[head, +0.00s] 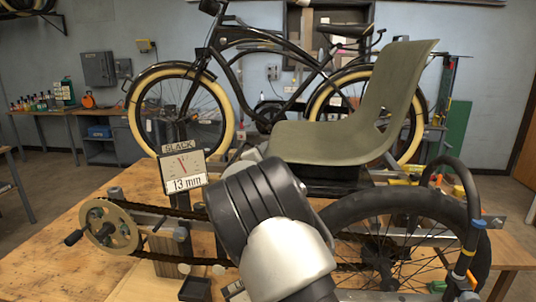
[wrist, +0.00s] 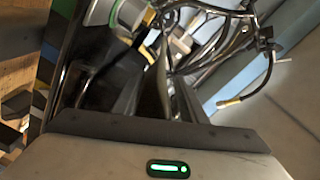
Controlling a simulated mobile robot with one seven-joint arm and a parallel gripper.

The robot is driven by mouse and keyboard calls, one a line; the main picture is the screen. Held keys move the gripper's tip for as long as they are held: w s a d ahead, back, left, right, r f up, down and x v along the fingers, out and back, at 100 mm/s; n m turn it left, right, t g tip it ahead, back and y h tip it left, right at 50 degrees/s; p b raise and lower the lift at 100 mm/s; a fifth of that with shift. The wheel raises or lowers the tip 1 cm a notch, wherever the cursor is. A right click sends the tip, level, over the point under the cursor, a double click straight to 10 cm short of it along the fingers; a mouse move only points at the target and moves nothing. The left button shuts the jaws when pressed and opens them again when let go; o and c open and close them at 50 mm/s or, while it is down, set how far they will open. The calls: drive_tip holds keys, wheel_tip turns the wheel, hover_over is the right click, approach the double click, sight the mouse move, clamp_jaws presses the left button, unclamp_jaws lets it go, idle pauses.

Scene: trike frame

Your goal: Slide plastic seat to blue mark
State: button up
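The olive-grey plastic seat (head: 345,132) is mounted on the trike frame right of centre in the head view, its backrest rising to the right. My arm stands in front of the frame in the head view and hides my gripper there. In the wrist view my gripper (wrist: 158,82) points away from the camera, with two dark fingers apart and a dark gap between them. I see nothing clearly held in it. I cannot make out a blue mark on the seat's rail; the area below the seat is partly hidden by my arm.
A gauge (head: 183,168) labelled SLACK reads 13 mm. A chainring (head: 108,227) and chain lie left of my arm, and a spoked wheel (head: 425,250) lies right of it. A hose (head: 460,175) arches over the wheel. Thin cables (wrist: 235,60) cross the wrist view.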

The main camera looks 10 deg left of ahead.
drive_tip(key=shift+w, duration=0.15)
clamp_jaws()
drive_tip(key=shift+a+p, duration=0.8)
drive_tip(key=shift+a, duration=1.3)
unclamp_jaws()
drive_tip(key=shift+d, duration=0.1)
drive_tip(key=s+a+b, duration=0.1)
drive_tip(key=s+b, duration=0.1)
drive_tip(key=s, duration=1.5)
drive_tip(key=shift+s+a, duration=0.15)
drive_tip(key=shift+a, duration=0.2)
